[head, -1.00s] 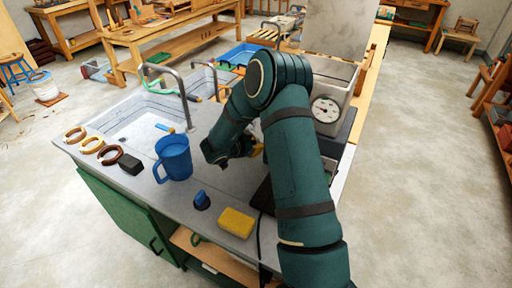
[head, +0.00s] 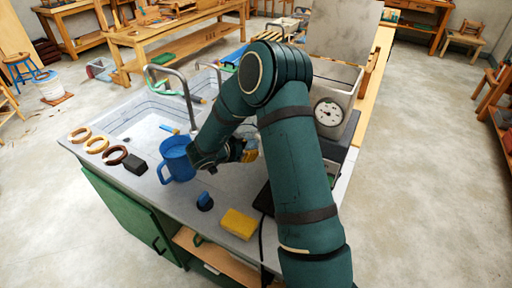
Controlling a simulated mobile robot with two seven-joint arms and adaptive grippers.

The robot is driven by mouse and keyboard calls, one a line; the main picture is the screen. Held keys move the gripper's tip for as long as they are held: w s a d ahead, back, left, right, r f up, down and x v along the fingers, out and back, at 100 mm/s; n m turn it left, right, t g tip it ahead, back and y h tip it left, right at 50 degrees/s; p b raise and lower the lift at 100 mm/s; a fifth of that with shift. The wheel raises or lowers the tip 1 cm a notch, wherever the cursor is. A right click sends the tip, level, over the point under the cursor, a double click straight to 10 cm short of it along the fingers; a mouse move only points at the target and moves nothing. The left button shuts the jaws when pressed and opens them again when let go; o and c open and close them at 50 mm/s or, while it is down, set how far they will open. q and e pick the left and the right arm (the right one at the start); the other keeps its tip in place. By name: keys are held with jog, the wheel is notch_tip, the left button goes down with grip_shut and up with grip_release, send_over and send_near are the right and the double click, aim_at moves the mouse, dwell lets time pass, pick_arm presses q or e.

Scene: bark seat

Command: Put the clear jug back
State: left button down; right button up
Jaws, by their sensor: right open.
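A blue jug (head: 177,160) stands upright on the grey sink counter (head: 150,190), its handle towards the left. No clear, colourless jug shows in the head view. My right gripper (head: 197,157) is low over the counter, close against the jug's right side. It is open, and the dark fingers overlap the jug's right edge. I cannot tell whether they touch it. My arm hides part of the counter behind the gripper. My left gripper is not in view.
A dark block (head: 134,164) and several brown rings (head: 98,145) lie left of the jug. A blue knob-like item (head: 205,201) and a yellow sponge (head: 239,223) lie in front. The sink (head: 140,115) with its tap (head: 187,95) is behind. A dial scale (head: 328,112) stands right.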

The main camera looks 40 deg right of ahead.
jog(key=v, duration=0.5)
jog(key=shift+a, duration=0.1)
dwell(0.5)
